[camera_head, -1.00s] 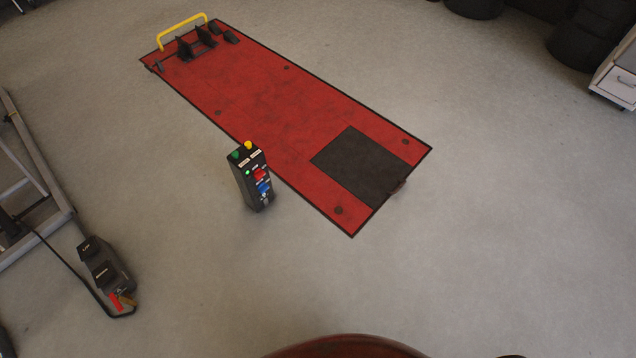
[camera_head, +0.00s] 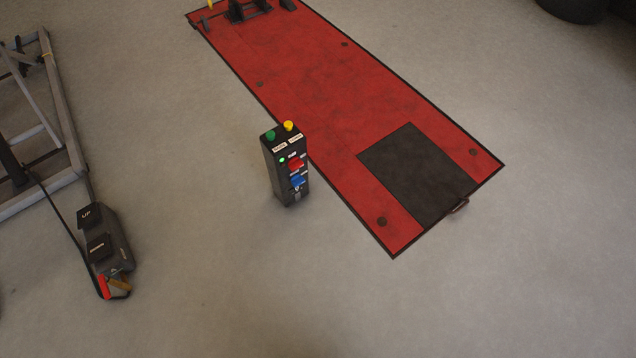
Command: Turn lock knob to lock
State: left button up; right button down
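A black upright control box (camera_head: 284,168) stands on the floor beside the left edge of the red lift platform. It has a green button (camera_head: 271,135) and a yellow button (camera_head: 289,126) on top. Which knob is the lock knob I cannot tell. Neither of my grippers is in view.
The red lift platform (camera_head: 330,90) with a dark panel (camera_head: 415,175) lies right of the box. A foot pedal unit (camera_head: 105,240) with a cable sits at lower left, near a grey metal frame (camera_head: 60,105). A dark round object (camera_head: 572,8) is at upper right. Floor in front is clear.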

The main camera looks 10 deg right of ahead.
aim_at(297, 180)
jog(key=z, duration=0.1)
jog(key=k, duration=0.35)
jog(key=u, duration=0.7)
jog(key=i, duration=0.95)
jog(key=u, duration=0.25)
